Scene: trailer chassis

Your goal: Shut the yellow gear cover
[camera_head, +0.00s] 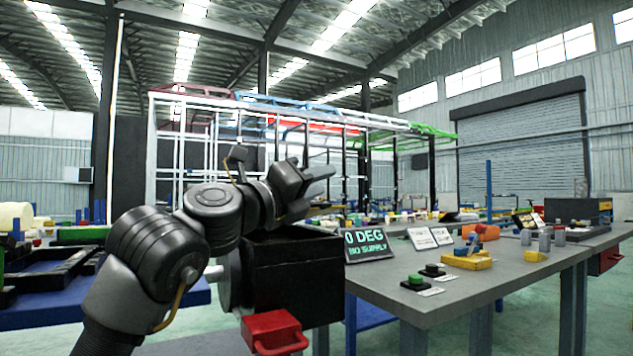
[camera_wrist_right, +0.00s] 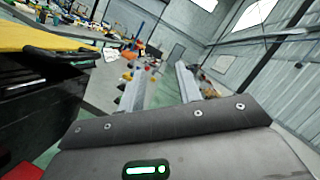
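A yellow panel (camera_wrist_right: 40,38), which looks like the gear cover, shows at the upper left of the right wrist view. A black bar-like handle (camera_wrist_right: 60,54) lies along its edge, above a dark box. I cannot tell how far the cover is open.
A red handle piece (camera_head: 275,332) juts from the box's lower front. A grey table (camera_head: 520,268) stands to the right with a "0 DEG" sign (camera_head: 366,245), a green button (camera_head: 415,282) and a yellow block (camera_head: 466,261). Dark frames on a blue platform (camera_head: 45,318) lie left.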

